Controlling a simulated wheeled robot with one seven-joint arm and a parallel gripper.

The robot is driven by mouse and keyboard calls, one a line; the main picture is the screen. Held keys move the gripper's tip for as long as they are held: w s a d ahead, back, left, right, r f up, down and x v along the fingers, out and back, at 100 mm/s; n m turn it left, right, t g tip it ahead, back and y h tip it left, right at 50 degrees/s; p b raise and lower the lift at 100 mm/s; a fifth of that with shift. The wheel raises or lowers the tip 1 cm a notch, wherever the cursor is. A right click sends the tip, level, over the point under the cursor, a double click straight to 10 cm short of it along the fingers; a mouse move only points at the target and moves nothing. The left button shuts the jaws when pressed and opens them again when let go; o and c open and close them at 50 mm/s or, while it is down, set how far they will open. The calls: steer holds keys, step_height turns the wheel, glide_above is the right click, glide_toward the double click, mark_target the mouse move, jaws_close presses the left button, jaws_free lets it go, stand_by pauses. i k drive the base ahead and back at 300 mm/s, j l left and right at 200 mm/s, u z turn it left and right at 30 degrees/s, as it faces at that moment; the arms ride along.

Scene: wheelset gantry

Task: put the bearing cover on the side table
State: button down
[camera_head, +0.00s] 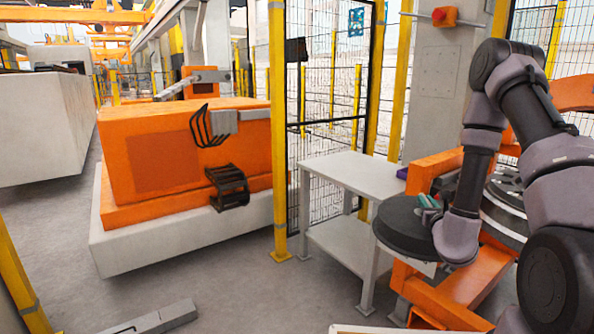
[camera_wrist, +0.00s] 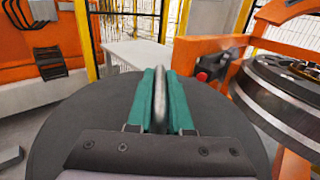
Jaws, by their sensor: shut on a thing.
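The bearing cover (camera_head: 408,228) is a dark round disc with a raised handle. My gripper (camera_head: 429,207) is shut on that handle and holds the cover in the air, roughly level. In the wrist view the teal fingers of my gripper (camera_wrist: 161,105) clasp the grey handle, and the cover (camera_wrist: 70,125) fills the lower middle. The side table (camera_head: 352,172) is white with a lower shelf and stands behind and to the left of the cover. Its top also shows in the wrist view (camera_wrist: 138,54), beyond the cover's far edge. The cover hides part of the table's front right.
An orange frame (camera_head: 432,172) with the wheelset (camera_head: 505,205) stands right of the table. A yellow post (camera_head: 278,130) and mesh fence stand left and behind.

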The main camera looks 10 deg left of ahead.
mark_target(359, 173)
steer(key=i+j+u, duration=0.1)
steer(key=i+u, duration=0.15)
steer(key=u, duration=0.15)
steer(key=i+u, duration=0.25)
steer(key=u, duration=0.15)
steer(key=i+u, duration=0.25)
steer(key=i, duration=1.05)
steer(key=i+z, duration=0.35)
steer(key=i+j+z, duration=0.1)
steer(key=i+z, duration=0.3)
steer(key=i, duration=0.15)
steer(key=i+j+z, duration=0.35)
steer(key=i+z, duration=0.25)
steer(key=z, duration=0.25)
steer(key=i+z, duration=0.25)
steer(key=z, duration=0.2)
